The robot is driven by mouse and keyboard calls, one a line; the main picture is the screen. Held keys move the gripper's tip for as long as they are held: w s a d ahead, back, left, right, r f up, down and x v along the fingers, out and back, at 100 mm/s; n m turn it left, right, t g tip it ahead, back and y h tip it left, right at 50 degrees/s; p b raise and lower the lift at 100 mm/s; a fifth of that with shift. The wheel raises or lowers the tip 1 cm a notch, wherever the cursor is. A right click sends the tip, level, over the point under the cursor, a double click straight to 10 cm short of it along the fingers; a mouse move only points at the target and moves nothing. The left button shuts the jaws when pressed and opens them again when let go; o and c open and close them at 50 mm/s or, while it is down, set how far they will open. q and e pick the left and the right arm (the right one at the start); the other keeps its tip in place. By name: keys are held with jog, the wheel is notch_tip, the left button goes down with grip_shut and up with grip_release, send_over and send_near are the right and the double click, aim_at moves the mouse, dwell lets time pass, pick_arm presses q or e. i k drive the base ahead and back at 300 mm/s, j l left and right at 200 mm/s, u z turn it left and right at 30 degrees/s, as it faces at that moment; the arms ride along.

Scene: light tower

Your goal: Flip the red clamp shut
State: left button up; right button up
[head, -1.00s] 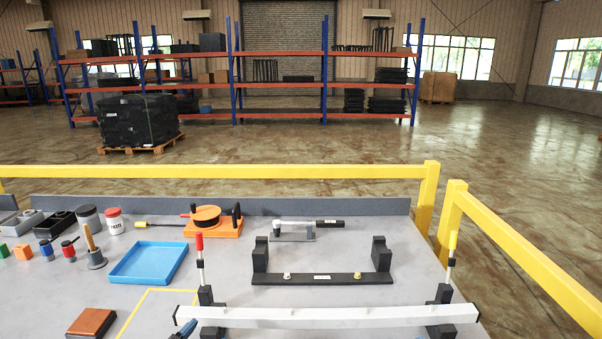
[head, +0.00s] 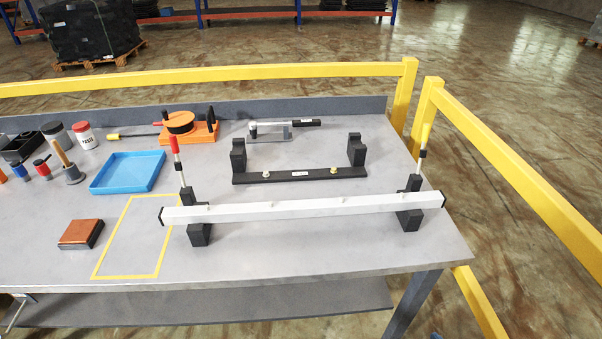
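The red clamp (head: 175,145) stands at the left end of a long white bar (head: 300,208). Its red-tipped lever points up, tilted slightly left, so it is open. Its base is on a black support block (head: 199,234) under the bar. The matching yellow clamp (head: 425,136) at the right end also has its lever up, above another black support block (head: 410,219). The bar rests across both blocks. Neither of my grippers can be made out in the head view.
A black bracket (head: 300,176) and a grey tool with a black handle (head: 306,121) lie behind the bar. A blue tray (head: 128,172), brown block (head: 80,234) and empty yellow outline (head: 131,234) are left. A yellow rail (head: 520,180) runs along the right.

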aim_at(178, 164)
jog(key=z, duration=1.25)
jog(key=k+j, duration=0.65)
jog(key=j, duration=0.3)
jog(key=k+j, duration=0.35)
jog(key=j, duration=0.1)
